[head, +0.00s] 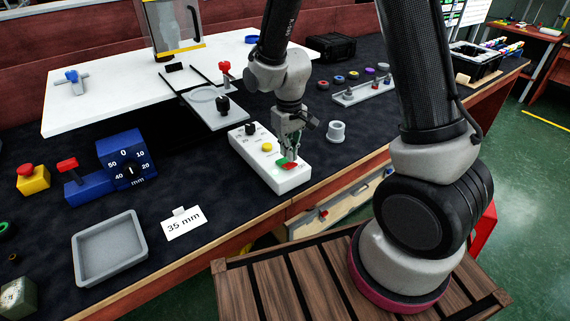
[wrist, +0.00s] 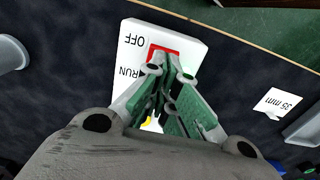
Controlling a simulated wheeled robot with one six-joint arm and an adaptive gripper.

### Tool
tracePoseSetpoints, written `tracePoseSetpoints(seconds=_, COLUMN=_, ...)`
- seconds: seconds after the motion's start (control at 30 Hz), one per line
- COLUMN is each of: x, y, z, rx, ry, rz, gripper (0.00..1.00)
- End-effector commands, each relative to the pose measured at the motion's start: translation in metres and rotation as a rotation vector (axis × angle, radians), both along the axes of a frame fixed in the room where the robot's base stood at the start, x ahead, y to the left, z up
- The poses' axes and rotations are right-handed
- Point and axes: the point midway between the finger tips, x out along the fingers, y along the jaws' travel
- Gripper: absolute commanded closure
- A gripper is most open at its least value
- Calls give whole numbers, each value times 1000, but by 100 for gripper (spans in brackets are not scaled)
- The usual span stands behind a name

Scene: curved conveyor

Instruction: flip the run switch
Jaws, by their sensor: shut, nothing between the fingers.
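A white control box (head: 292,181) stands on the dark table mat in the middle of the head view. Near its front end is the run switch (head: 290,166), a rocker showing red and green. In the wrist view the box (wrist: 135,47) bears the words OFF and RUN, and the red edge of the switch (wrist: 165,47) shows beside OFF. My gripper (head: 289,154) points down over the switch, fingers shut and empty. In the wrist view its fingertips (wrist: 168,66) cover most of the switch; I cannot tell whether they touch it.
The box also has a yellow button (head: 267,147) and a black knob (head: 250,129). A grey cup (head: 336,132) stands close on the right. A 35 mm card (head: 183,223), a grey tray (head: 112,250) and a blue gauge (head: 126,158) are to the left.

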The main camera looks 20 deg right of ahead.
Motion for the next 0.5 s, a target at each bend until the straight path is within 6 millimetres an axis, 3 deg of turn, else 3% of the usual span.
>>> tracePoseSetpoints(seconds=0.5, x=0, y=0, z=-8, rx=0, ry=1, rz=0, gripper=100)
